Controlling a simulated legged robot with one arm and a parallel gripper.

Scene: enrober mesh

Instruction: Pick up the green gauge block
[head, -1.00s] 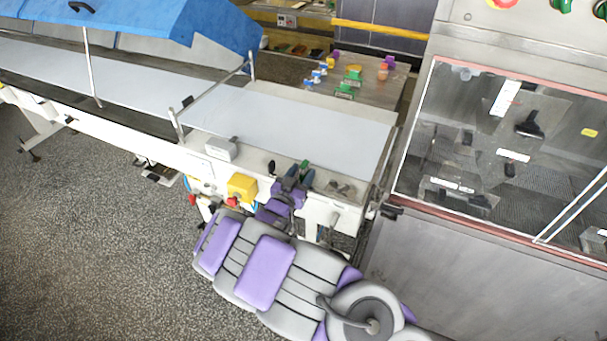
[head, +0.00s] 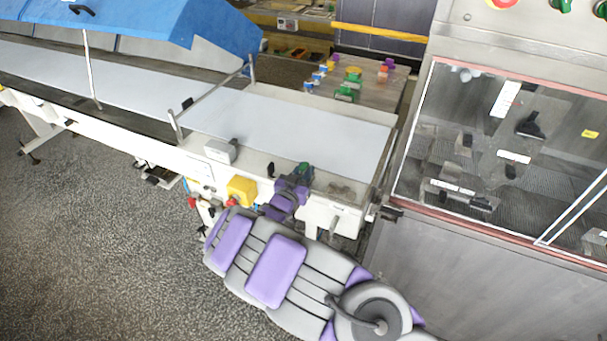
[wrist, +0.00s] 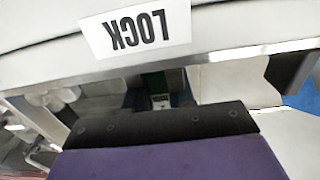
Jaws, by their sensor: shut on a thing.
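My gripper (head: 297,178), on the purple and grey arm, is at the front edge of the white belt table, right of the yellow box. Its jaws are shut on the green gauge block (head: 305,169), of which a small green part shows at the fingertips. In the wrist view a dark green piece of the block (wrist: 154,82) shows beyond the dark bar of my gripper, with a small pale label below it. Most of the block is hidden by the gripper.
A yellow box with a red button (head: 241,190) and a grey box (head: 221,151) are on the front edge. The white belt (head: 300,125) behind is clear. A glass-fronted cabinet (head: 500,150) stands right. Several small coloured parts sit on a rear table (head: 385,95).

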